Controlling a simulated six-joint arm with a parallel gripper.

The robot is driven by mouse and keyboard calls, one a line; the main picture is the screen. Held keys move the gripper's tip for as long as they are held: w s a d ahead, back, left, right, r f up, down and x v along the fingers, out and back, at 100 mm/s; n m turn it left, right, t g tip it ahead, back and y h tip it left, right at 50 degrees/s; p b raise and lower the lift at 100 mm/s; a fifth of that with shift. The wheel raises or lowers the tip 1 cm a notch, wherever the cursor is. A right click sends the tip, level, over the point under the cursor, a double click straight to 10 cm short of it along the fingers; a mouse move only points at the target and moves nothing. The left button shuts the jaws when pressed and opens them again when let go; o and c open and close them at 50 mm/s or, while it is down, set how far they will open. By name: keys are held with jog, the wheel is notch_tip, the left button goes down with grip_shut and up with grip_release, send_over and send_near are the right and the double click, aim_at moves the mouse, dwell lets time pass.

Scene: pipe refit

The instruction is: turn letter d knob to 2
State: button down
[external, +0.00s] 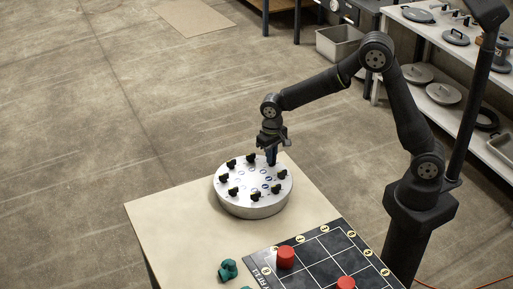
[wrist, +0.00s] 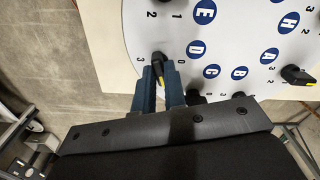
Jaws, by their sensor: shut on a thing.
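A round silver disc (external: 252,209) with several small black knobs around its white top sits on the table. In the wrist view, the disc's white face (wrist: 225,40) carries blue letter badges and printed digits. My gripper (wrist: 160,72) is shut on a black knob (wrist: 158,58) at the disc's rim, beside the D badge (wrist: 196,49). The knob's yellow pointer shows between my fingers, toward the bottom of the picture and slightly right. In the external view, my gripper (external: 271,156) reaches down at the disc's far edge.
The other knobs stand close along the rim, including one (wrist: 295,75) at the right. A black grid board (external: 325,262) with red cylinders (external: 286,258) lies in front, and a teal fitting (external: 228,269) lies left of it. The tabletop (external: 170,215) left of the disc is clear.

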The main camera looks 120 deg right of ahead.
jog(key=m, duration=0.4)
jog(key=shift+m, duration=0.3)
jog(key=m, duration=0.4)
jog(key=shift+m, duration=0.3)
jog(key=c, duration=1.5)
grip_release()
jog(key=shift+r, duration=0.1)
notch_tip(320, 180, up, 17)
jog(key=shift+r, duration=0.15)
